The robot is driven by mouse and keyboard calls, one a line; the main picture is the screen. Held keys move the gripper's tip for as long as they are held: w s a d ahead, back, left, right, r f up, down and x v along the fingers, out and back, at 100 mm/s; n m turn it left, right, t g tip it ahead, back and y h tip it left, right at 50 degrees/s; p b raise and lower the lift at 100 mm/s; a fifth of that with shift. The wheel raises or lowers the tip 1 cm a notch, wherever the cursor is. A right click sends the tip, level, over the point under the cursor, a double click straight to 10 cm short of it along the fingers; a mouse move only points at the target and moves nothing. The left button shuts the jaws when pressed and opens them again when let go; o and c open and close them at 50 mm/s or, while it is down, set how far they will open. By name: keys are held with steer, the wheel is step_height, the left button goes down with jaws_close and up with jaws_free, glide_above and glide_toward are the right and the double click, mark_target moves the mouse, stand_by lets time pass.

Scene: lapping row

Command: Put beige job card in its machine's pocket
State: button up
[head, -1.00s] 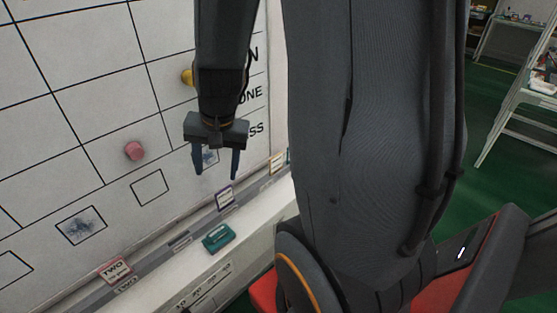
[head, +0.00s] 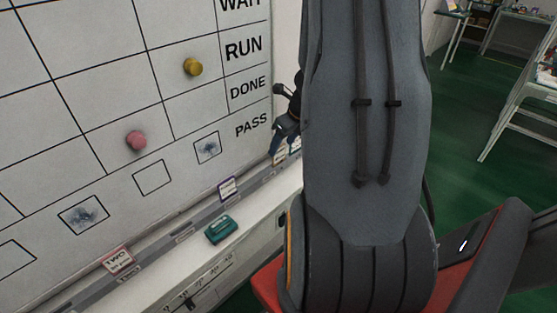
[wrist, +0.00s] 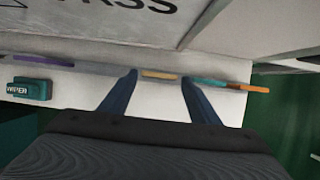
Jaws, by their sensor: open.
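The beige job card (wrist: 157,74) stands in the ledge below the whiteboard. In the wrist view its edge shows as a short tan strip between my fingertips. My gripper (wrist: 159,78) is open, one finger to each side of the card, with nothing held. How far the fingertips are from the card I cannot tell. In the head view my gripper (head: 284,137) is partly hidden behind my arm, close to the board's right edge and just above the cards. The beige card (head: 280,157) shows there below the fingers. I cannot make out any machine pocket.
A purple-edged card (head: 228,188) and a red-edged TWO card (head: 117,261) stand along the ledge to the left. Teal (wrist: 208,82) and orange (wrist: 248,88) cards stand to the right. A teal wiper (head: 221,229) lies on the sill. Yellow (head: 193,67) and pink (head: 136,140) magnets are on the board.

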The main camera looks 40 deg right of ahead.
mark_target(280, 152)
steer(key=shift+b+x, duration=0.4)
steer(key=shift+x, duration=2.25)
steer(key=shift+s, duration=0.2)
steer(key=c, duration=0.8)
